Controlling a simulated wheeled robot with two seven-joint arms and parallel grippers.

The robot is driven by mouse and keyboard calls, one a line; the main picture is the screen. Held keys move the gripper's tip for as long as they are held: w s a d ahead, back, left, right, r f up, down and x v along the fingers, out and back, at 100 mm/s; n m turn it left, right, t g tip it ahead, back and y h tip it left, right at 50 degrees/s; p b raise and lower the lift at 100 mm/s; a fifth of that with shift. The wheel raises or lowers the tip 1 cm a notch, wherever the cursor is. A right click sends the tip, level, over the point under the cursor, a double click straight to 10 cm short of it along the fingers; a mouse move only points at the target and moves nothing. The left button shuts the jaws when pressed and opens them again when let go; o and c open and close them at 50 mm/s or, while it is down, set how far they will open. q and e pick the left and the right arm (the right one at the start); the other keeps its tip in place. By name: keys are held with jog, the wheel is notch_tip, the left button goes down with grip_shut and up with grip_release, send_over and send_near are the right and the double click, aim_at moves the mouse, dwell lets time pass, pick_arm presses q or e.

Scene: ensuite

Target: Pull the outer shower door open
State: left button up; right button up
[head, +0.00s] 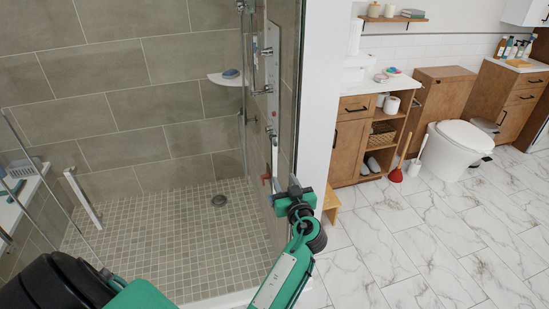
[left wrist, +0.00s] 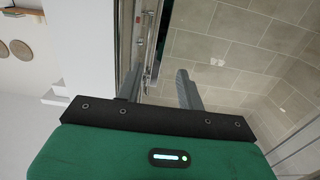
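The shower's clear glass shows in the head view mostly as thin edges, and I cannot tell which pane is the outer door. A pale upright bar handle (head: 84,197) stands at the left side of the shower. My left gripper (head: 293,184) is at the right side of the shower opening, by the wall end. In the left wrist view its two fingers (left wrist: 158,88) are apart, with a metal upright (left wrist: 150,55) seen beyond and between them. I cannot tell whether they touch it. No object is seen held. My right gripper is not in view.
The tiled shower floor (head: 170,230) is empty apart from a drain (head: 219,200). A white wall end (head: 320,90) stands right of the shower. Beyond it are a wooden vanity (head: 350,145), a plunger (head: 396,174) and a toilet (head: 455,150). The marble floor (head: 430,250) at right is clear.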

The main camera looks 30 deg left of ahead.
aim_at(275, 160)
pick_arm(q)
jog(key=p+x, duration=0.3)
jog(key=x, duration=0.7)
jog(key=shift+w+r+p, duration=0.1)
jog(key=shift+r+p, duration=0.05)
jog(key=shift+p, duration=0.25)
jog(key=shift+f+x, duration=0.2)
jog(key=shift+x, duration=0.7)
grip_shut()
